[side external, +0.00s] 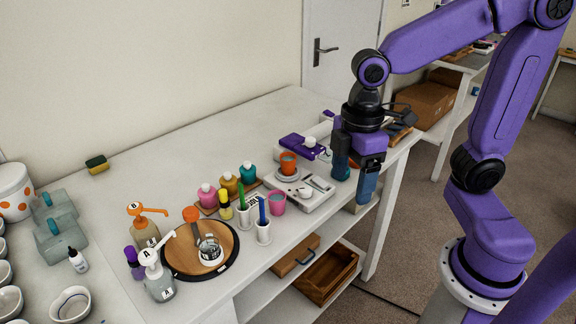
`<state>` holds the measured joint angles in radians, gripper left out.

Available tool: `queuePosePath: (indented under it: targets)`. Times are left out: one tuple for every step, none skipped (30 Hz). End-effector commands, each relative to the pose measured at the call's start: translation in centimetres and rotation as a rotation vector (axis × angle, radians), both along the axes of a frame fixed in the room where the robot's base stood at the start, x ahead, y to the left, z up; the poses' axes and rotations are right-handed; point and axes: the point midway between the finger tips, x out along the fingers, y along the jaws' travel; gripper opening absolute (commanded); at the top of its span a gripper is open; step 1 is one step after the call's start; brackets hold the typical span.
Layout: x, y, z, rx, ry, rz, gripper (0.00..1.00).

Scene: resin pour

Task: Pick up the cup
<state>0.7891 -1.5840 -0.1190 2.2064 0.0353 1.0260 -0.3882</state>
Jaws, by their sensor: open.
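An orange cup (287,163) stands upright on the round plate of a white scale (311,199) on the white table. A pink cup (277,203) stands upright on the table just left of the scale. A clear cup-like vessel (209,251) stands on a round wooden board (185,261). I cannot tell which of these the task's cup is. My gripper (353,188) points down near the table's right front edge, to the right of the scale. Its fingers are apart, with no held object visible between them. It is clear of all the cups.
Pump bottles (160,283) stand by the board. Small colour bottles (229,184) and white holders with a green and a blue stick (264,233) stand close left of the pink cup. A purple item (302,146) lies behind the orange cup.

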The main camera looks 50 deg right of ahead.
Motion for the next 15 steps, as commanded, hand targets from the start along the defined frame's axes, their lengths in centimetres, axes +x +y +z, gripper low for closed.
queuePosePath:
  targets:
    - [1.9,0.2,0.4,0.004,0.001,0.002,0.77]
    - [2.9,0.2,0.7,0.006,0.003,0.008,0.77]
    - [4.3,0.1,1.0,0.010,0.002,0.018,0.77]
    - [5.3,0.1,1.2,0.011,0.003,0.026,0.77]
    - [6.3,-0.1,1.5,0.014,0.003,0.032,0.77]
    - [7.7,-0.3,1.7,0.018,0.002,0.042,0.77]
    - [8.7,-0.5,2.0,0.020,0.001,0.050,0.77]
    - [9.7,-0.8,2.2,0.022,0.001,0.057,0.77]
    - [11.1,-1.2,2.4,0.026,0.000,0.066,0.77]
    - [12.1,-1.5,2.6,0.030,0.000,0.074,0.77]
    - [13.1,-1.9,2.8,0.033,-0.001,0.081,0.77]
    - [14.4,-2.5,3.0,0.037,-0.003,0.091,0.77]
    - [15.4,-3.0,3.2,0.040,-0.005,0.099,0.77]
    - [16.4,-3.5,3.3,0.043,-0.006,0.107,0.77]
    - [17.6,-4.3,3.5,0.046,-0.009,0.117,0.77]
